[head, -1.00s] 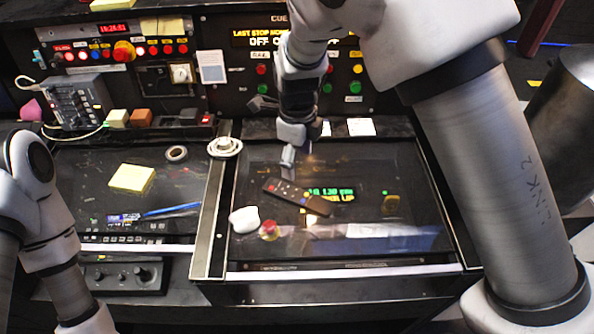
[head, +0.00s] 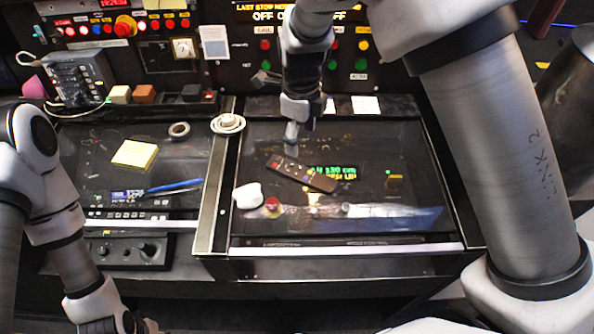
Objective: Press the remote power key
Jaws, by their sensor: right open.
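The black remote (head: 305,177) lies slantwise on the dark glass panel (head: 400,150) at the centre of the head view. A small red key (head: 277,162) shows at its upper left end; the other keys are too small to make out well. My right gripper (head: 291,140) points down just above that end in the picture. It is open and holds nothing; whether it touches the remote cannot be told. My left arm comes in at the left edge, and its gripper (head: 130,326) is cut off at the bottom edge.
A white mouse-like object (head: 247,196) and a red round button (head: 272,204) sit below the remote. Yellow notes (head: 135,155), a blue pen (head: 174,187) and a tape roll (head: 179,129) lie on the left panel.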

